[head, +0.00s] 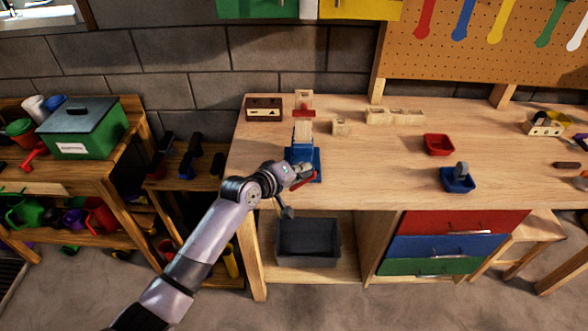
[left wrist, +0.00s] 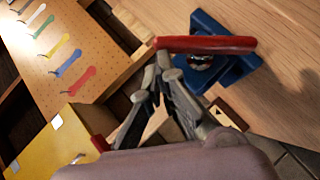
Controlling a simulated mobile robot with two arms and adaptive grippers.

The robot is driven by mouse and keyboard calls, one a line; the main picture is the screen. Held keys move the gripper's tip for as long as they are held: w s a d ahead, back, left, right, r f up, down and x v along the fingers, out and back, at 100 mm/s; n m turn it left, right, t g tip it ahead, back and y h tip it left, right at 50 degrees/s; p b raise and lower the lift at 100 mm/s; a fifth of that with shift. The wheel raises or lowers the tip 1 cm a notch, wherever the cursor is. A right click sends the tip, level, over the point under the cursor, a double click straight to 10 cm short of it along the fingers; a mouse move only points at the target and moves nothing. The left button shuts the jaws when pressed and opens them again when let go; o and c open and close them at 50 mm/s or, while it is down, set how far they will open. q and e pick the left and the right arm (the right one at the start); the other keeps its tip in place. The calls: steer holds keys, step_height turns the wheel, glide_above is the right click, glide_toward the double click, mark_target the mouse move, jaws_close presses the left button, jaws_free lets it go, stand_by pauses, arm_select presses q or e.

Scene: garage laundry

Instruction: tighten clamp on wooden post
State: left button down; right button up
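A blue clamp (head: 317,162) stands near the front edge of the wooden workbench. A pale wooden post (head: 303,131) rises upright at its back; the contact between jaws and post is too small to judge. The clamp's red handle (head: 302,182) points toward the front; in the left wrist view the handle (left wrist: 207,45) crosses above the blue base (left wrist: 240,68). My left gripper (left wrist: 159,66) has its fingertips close together at the handle's left end. I cannot tell whether they pinch the handle or only touch it. My right gripper is not in view.
A dark wooden box (head: 264,108) and pale wooden blocks (head: 393,116) sit at the back of the bench. A red bin (head: 438,144) and a blue bin (head: 457,182) stand to the right. A grey crate (head: 307,243) sits below. The bench between clamp and bins is clear.

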arm_select(q)
steer(key=shift+s+d+f, duration=0.25)
steer(key=shift+d, duration=0.35)
stand_by(1.1)
steer(key=shift+r, duration=0.1)
